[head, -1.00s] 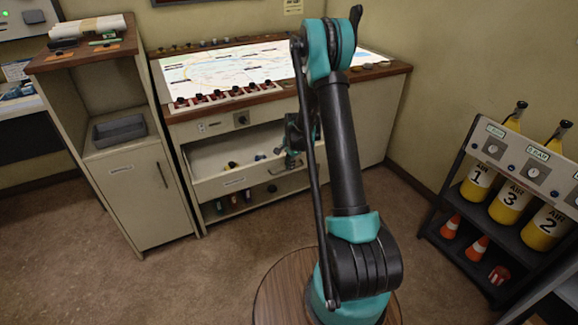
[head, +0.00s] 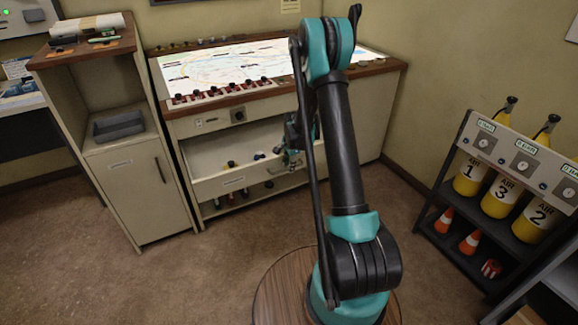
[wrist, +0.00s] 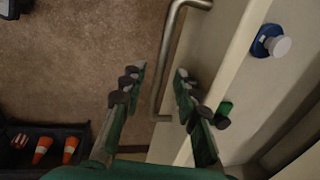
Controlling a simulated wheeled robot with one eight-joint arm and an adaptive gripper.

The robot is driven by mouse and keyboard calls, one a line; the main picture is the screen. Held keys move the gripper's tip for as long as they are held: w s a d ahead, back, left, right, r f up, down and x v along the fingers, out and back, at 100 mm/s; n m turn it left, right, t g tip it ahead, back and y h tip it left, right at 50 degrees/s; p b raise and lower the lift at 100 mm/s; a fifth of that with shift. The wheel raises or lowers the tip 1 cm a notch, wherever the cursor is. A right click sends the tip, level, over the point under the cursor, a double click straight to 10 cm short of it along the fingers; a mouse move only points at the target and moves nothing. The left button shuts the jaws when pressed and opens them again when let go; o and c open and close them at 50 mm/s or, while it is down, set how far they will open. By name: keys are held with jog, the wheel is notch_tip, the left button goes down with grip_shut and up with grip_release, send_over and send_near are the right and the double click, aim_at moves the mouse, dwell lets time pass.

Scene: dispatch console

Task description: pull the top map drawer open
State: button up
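The top map drawer stands pulled out below the light-table map, with its pale front (head: 233,182) facing me and its inside showing. In the wrist view, the drawer front's top edge (wrist: 228,72) runs diagonally, with the metal bar handle (wrist: 168,62) on its outer side. My gripper (wrist: 158,80) is open, with one finger on each side of the handle bar in the picture. I see gaps between the fingers and the bar; contact is not clear. In the head view my gripper (head: 291,150) is at the drawer's front right, partly hidden by my arm.
A blue item with a white top (wrist: 270,42) and a green item (wrist: 223,108) lie in the drawer. A tall cabinet (head: 148,205) stands at left. A rack with yellow cylinders (head: 500,195) and cones stands at right. The carpet (head: 225,265) before the drawer is clear.

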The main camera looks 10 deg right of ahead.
notch_tip(320, 180, up, 12)
jog(key=s, duration=0.2)
jog(key=shift+d, duration=0.35)
jog(key=shift+f, duration=0.1)
jog(key=s+d+r+n+t, duration=0.1)
jog(key=s+r+n, duration=0.3)
jog(key=s, duration=0.5)
jog(key=s+r+n, duration=0.3)
jog(key=s+n, duration=0.1)
jog(key=s, duration=0.5)
jog(key=s+f+n+t, duration=0.1)
jog(key=s+n, duration=0.5)
jog(key=s, duration=1)
jog(key=shift+s+d+f+n+h, duration=0.3)
jog(key=shift+d+f, duration=0.05)
jog(key=shift+f, duration=0.3)
